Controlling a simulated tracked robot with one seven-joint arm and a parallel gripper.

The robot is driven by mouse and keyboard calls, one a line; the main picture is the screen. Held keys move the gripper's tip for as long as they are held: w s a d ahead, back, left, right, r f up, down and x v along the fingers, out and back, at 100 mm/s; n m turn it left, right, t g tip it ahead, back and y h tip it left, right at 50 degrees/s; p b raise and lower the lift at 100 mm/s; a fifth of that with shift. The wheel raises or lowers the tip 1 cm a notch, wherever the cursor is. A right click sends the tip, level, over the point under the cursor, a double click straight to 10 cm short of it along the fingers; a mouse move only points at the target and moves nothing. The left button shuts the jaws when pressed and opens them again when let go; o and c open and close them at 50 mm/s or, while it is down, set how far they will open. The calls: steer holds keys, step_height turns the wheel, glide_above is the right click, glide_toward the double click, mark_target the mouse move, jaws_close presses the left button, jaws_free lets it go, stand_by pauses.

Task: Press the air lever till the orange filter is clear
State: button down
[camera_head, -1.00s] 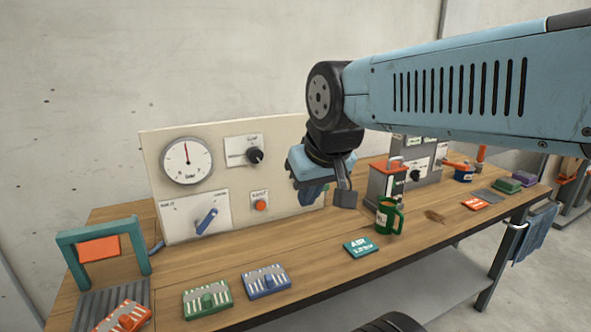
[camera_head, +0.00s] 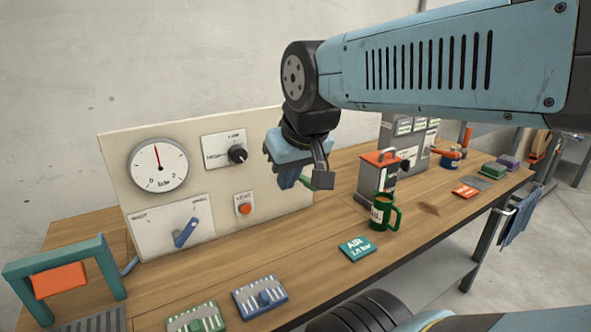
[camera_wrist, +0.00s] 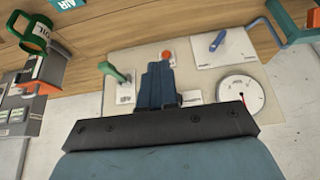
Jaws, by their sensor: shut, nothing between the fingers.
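My gripper (camera_head: 291,176) is shut and empty in front of the right part of the pale panel (camera_head: 128,201). In the wrist view its fingers (camera_wrist: 158,66) are beside a green-handled lever (camera_wrist: 114,72), with a small gap in the picture; contact cannot be told. In the head view this lever is mostly hidden behind my gripper. A blue-handled lever (camera_head: 186,233) sits on the panel's lower left plate. An orange piece (camera_head: 60,281) hangs on a teal frame (camera_head: 108,268) at the left. No orange striped filter shows in the current views.
The panel also has a pressure gauge (camera_head: 158,166), a black knob (camera_head: 237,155) and an orange button (camera_head: 245,209). Green (camera_head: 196,318) and blue (camera_head: 260,297) striped filters, a teal AIR card (camera_head: 357,249) and a green mug (camera_head: 381,212) are on the bench.

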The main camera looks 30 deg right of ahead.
step_height(320, 180, up, 3)
steer(key=n+g, duration=0.7)
steer(key=n, duration=1.1)
glide_above(304, 179)
steer(key=s, duration=0.1)
steer(key=shift+d, duration=0.3)
steer(key=shift+s, duration=0.1)
steer(key=f, duration=0.4)
steer(key=s+f, duration=0.1)
steer(key=f, duration=0.4)
steer(key=s+f, duration=0.1)
steer(key=f, duration=0.4)
